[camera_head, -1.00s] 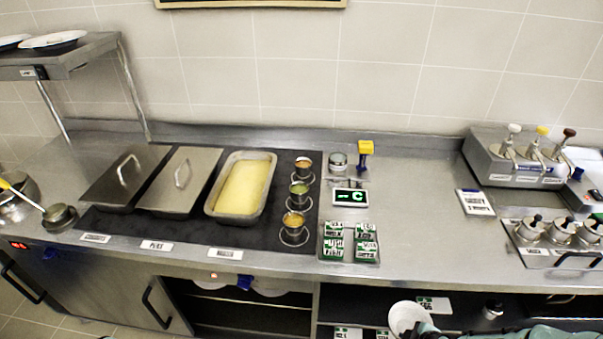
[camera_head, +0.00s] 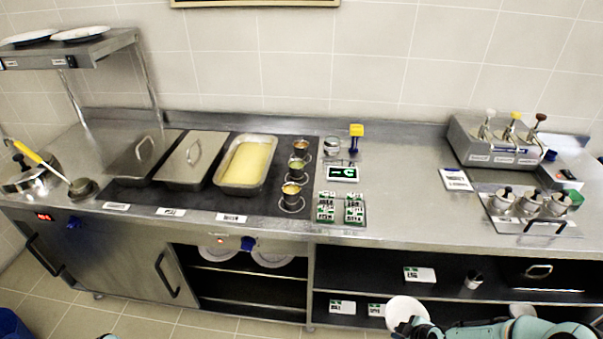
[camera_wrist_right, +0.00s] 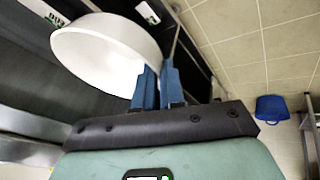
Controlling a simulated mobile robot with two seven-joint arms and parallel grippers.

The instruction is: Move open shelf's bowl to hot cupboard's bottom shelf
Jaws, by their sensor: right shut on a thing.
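The white bowl (camera_head: 406,309) is in my right gripper (camera_head: 404,327), in front of the open shelf (camera_head: 455,291) under the right of the counter. In the right wrist view the blue fingers (camera_wrist_right: 159,88) are shut on the rim of the bowl (camera_wrist_right: 100,55), which is tilted. The hot cupboard (camera_head: 300,275) is to the left; its middle section is open and its left door (camera_head: 170,275) has a black handle. White plates (camera_head: 270,260) sit on its upper level. Its bottom shelf (camera_head: 250,308) looks bare. My left gripper is not in view.
The open shelf holds label cards (camera_head: 420,274) and a small metal pot (camera_head: 473,280). The counter above carries lidded pans (camera_head: 192,160), a yellow-filled pan (camera_head: 247,165) and sauce pots. A blue bin (camera_head: 14,328) stands on the floor at far left. Floor before the cupboard looks clear.

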